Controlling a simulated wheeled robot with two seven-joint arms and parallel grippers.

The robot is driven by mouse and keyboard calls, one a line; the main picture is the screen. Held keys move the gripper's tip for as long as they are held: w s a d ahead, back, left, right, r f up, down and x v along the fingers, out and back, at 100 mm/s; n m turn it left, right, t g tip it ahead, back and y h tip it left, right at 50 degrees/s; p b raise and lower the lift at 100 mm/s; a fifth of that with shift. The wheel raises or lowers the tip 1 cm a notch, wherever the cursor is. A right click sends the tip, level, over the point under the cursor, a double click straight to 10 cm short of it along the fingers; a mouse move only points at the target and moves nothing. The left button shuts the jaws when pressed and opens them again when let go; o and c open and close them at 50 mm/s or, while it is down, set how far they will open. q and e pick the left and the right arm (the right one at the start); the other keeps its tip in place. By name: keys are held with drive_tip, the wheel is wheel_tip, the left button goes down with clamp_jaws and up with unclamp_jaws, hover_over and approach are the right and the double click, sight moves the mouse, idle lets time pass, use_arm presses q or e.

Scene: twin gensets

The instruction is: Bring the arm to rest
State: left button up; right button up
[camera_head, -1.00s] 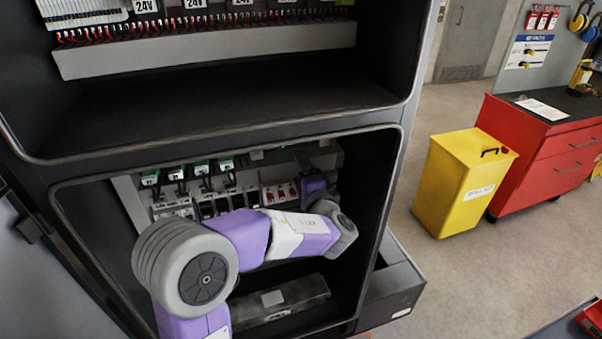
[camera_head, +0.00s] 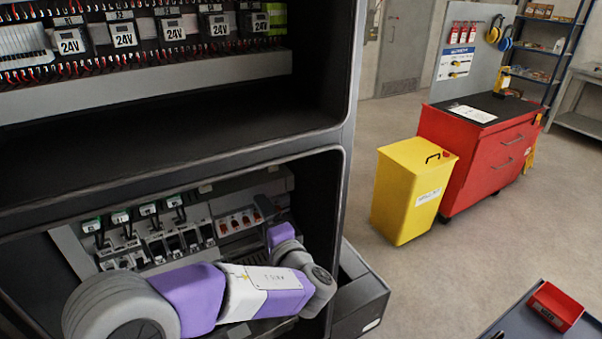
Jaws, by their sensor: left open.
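My left arm, purple, white and grey, reaches from the lower left across the lower bay of the open cabinet (camera_head: 345,180). Its wrist is bent at the right side of the bay. My left gripper (camera_head: 266,208) is a small dark shape beyond the purple wrist link, near the red-marked switches (camera_head: 236,221). It is open; its fingers are mostly hidden by the wrist and the dark bay, and I see nothing held. I cannot tell whether it touches the switch panel. My right gripper is not in view.
Black switches (camera_head: 160,246) and green-topped parts (camera_head: 148,209) line the lower bay. A grey drawer (camera_head: 362,298) juts out right of the cabinet. A yellow bin (camera_head: 408,195) and red tool cabinet (camera_head: 475,150) stand beyond. A red tray (camera_head: 555,305) is lower right. Open floor lies between.

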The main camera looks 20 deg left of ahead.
use_arm(q)
drive_tip(key=s+d+f+m+g+h, duration=0.1)
drive_tip(key=s+d+f+g+h, duration=0.2)
drive_tip(key=f, duration=1)
drive_tip(key=s+f+m+g+h, duration=0.1)
drive_tip(key=s+f+g+h, duration=0.35)
drive_tip(key=f, duration=0.85)
drive_tip(key=s+d+f+n+g+h, duration=0.2)
drive_tip(key=s+d+f+n+h, duration=0.3)
drive_tip(key=f, duration=0.5)
drive_tip(key=s+d+f+n+g+h+p, duration=0.1)
drive_tip(key=s+d+f+n+h, duration=0.4)
drive_tip(key=d+f, duration=0.5)
drive_tip(key=s+n+g, duration=0.1)
drive_tip(key=s+n, duration=0.1)
drive_tip(key=s, duration=0.1)
drive_tip(key=shift+h, duration=0.35)
drive_tip(key=shift+a+f+n+t, duration=0.1)
drive_tip(key=shift+f+n+t, duration=0.15)
drive_tip(key=shift+f+n, duration=0.1)
drive_tip(key=shift+c, duration=0.3)
